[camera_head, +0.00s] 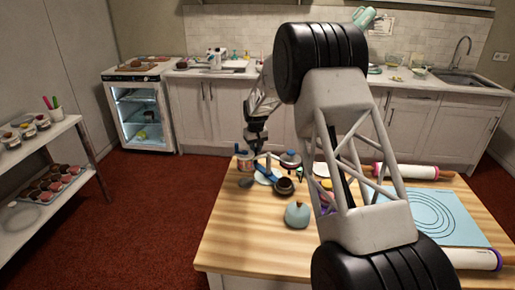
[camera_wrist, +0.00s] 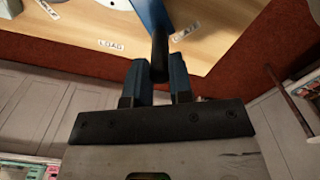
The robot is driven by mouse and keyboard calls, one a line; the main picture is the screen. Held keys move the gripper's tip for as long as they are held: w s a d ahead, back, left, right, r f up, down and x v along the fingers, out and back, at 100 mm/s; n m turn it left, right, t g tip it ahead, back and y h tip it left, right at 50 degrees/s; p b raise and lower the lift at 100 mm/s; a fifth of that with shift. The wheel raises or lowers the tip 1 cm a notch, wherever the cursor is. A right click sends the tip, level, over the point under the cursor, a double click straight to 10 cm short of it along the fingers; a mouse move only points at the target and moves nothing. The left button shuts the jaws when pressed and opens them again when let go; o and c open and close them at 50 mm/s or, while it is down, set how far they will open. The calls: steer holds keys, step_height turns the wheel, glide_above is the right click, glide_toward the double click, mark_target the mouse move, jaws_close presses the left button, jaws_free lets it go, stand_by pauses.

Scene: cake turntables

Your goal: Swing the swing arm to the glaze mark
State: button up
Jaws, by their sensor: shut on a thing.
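The blue swing arm (camera_wrist: 150,14) enters from the top of the wrist view, and a black upright handle (camera_wrist: 159,50) stands at its near end. My gripper (camera_wrist: 159,72) has its two blue fingers shut on this handle. The glaze mark (camera_wrist: 187,35) is a white label on the wood just right of the handle in this view. A load label (camera_wrist: 110,44) lies to the left. The swing arm appears between these labels, nearer the glaze mark. In the head view the swing arm (camera_head: 266,173) is small beside a white turntable, under my gripper (camera_head: 255,150).
A third, partly cut-off label (camera_wrist: 48,8) lies further left. On the wooden table (camera_head: 240,240) stand a blue lidded pot (camera_head: 297,214), a dark bowl (camera_head: 284,186) and jars. A blue mat (camera_head: 435,217) and rolling pins lie at the right. The table's front left is clear.

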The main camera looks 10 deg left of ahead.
steer(key=shift+s+a, duration=0.5)
steer(key=shift+s, duration=0.05)
steer(key=shift+s+a+r, duration=0.1)
steer(key=shift+s+a, duration=0.15)
steer(key=shift+s, duration=0.05)
stand_by(0.4)
steer(key=o, duration=0.7)
steer(key=shift+o, duration=0.2)
steer(key=shift+r, duration=0.1)
step_height(320, 180, up, 7)
stand_by(0.4)
